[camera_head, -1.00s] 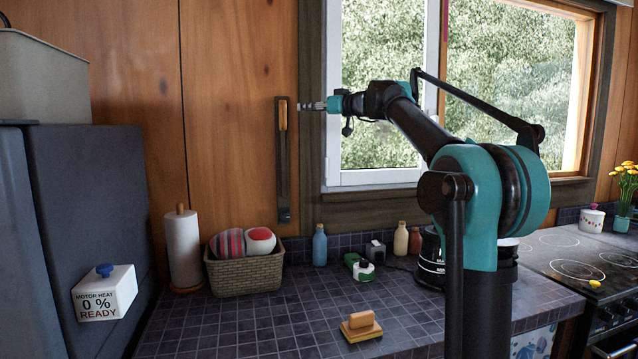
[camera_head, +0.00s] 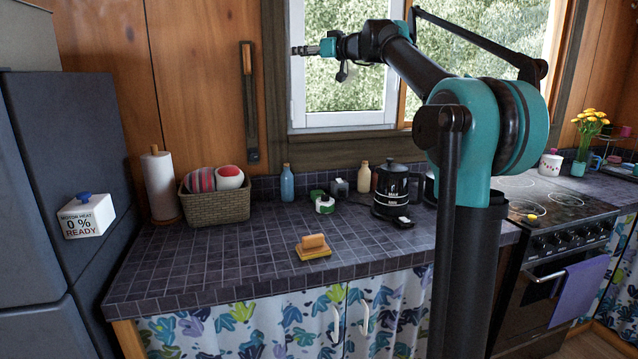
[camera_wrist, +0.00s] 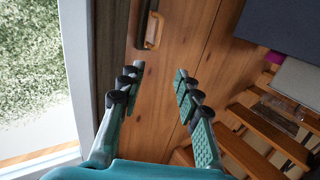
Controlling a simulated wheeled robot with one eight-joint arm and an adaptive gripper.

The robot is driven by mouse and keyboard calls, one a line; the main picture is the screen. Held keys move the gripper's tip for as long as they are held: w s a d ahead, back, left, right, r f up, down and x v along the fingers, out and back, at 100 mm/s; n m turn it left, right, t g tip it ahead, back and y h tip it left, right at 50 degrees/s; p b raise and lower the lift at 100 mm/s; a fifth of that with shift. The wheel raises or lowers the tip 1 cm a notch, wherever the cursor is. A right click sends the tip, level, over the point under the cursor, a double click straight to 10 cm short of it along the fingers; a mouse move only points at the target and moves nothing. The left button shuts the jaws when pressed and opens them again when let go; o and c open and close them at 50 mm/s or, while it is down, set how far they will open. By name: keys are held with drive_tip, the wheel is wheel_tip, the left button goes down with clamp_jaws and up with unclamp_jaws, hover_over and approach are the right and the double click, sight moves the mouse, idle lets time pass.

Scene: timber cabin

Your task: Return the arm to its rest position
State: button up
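My gripper (camera_head: 298,50) is raised at the end of my teal and black arm, in front of the window frame and well above the counter. It points left in the head view. In the wrist view my gripper (camera_wrist: 159,80) shows two fingers spread apart with nothing between them. The wooden wall (camera_wrist: 165,110) lies beyond the fingers. The hanging holder with an orange handle (camera_wrist: 154,30) shows past the left fingertip, apart from it.
The tiled counter (camera_head: 240,262) holds a basket (camera_head: 215,207), a paper towel roll (camera_head: 160,186), a wooden-handled block (camera_head: 313,246), bottles and a black kettle (camera_head: 392,184). A fridge (camera_head: 75,150) stands left and a stove (camera_head: 560,215) right. Air around my gripper looks clear.

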drive_tip(key=s+d+f+m+g+h, duration=0.1)
drive_tip(key=s+d+f+g+h, duration=0.3)
drive_tip(key=f, duration=0.9)
drive_tip(key=s+d+f+m+t, duration=0.1)
drive_tip(key=s+f, duration=0.6)
drive_tip(key=f, duration=0.5)
drive_tip(key=s+d+f+m+g+h, duration=0.1)
drive_tip(key=s+d+f+g+h, duration=0.3)
drive_tip(key=f, duration=0.9)
drive_tip(key=s+d+f+m+h, duration=0.2)
drive_tip(key=s+d+f, duration=0.3)
drive_tip(key=s+f, duration=0.4)
drive_tip(key=s+d+f+m+h, duration=0.1)
drive_tip(key=s+d+f, duration=0.4)
drive_tip(key=s+f, duration=0.5)
drive_tip(key=s+d+f+m+h, duration=0.2)
drive_tip(key=s+d+f, duration=0.3)
drive_tip(key=s+f, duration=0.4)
drive_tip(key=shift+s+f+m+h, duration=0.15)
drive_tip(key=shift+f+m+h, duration=0.15)
drive_tip(key=shift+f+m, duration=0.45)
